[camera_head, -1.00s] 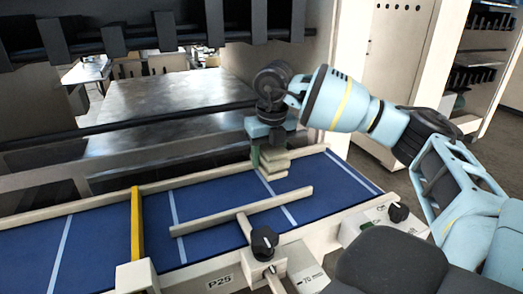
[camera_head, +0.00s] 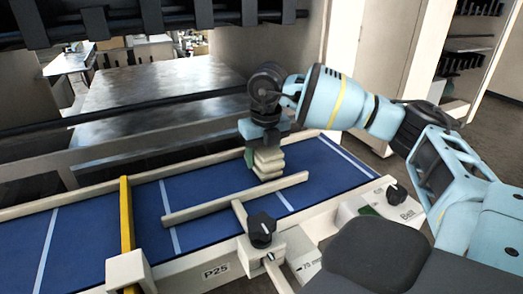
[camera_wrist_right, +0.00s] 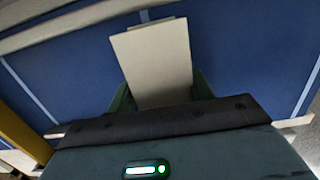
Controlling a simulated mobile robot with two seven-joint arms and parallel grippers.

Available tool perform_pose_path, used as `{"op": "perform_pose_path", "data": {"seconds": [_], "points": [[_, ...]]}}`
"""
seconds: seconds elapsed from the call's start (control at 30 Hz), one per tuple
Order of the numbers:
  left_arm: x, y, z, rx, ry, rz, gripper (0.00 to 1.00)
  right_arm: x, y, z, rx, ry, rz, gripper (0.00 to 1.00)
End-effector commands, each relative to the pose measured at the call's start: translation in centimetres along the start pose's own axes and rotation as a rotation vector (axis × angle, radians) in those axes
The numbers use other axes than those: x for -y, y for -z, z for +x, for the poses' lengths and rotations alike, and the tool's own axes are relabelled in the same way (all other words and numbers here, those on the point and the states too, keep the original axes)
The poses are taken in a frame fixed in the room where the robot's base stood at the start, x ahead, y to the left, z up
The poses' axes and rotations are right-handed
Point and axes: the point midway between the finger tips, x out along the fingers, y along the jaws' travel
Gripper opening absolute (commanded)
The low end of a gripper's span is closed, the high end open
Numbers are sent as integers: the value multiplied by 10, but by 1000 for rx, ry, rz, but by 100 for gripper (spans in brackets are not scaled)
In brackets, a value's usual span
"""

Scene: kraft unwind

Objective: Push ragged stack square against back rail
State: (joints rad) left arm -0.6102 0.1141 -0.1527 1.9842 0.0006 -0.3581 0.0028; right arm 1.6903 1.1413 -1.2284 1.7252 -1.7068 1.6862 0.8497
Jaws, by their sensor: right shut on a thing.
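The stack (camera_head: 268,163) is several cream, flat pieces on the blue bed; its layers look slightly uneven at the side. My right gripper (camera_head: 257,160) is shut on it, with one green finger visible at its left in the head view. In the right wrist view the stack (camera_wrist_right: 157,62) stands between the two green fingers, its top face pale and slightly turned; a lower layer peeks out at its far edge. The cream back rail (camera_head: 205,167) runs along the bed's far edge, partly hidden by my gripper. My left gripper is out of view.
A cream bar (camera_head: 215,204) lies on the bed just in front of the stack. A yellow bar (camera_head: 126,215) crosses the bed at left. A black knob (camera_head: 262,230) stands at the front edge. The blue bed (camera_head: 330,165) is clear right of the stack.

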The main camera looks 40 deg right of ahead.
Motion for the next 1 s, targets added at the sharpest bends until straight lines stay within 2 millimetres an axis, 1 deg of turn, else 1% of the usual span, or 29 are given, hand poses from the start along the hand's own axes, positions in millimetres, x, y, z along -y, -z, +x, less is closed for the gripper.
{"op": "perform_pose_path", "data": {"seconds": [0.57,1.0], "points": [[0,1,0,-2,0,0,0,0,0,2,1,0,0,28],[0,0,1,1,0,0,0,0,-5,3,1,0,0,28]]}}
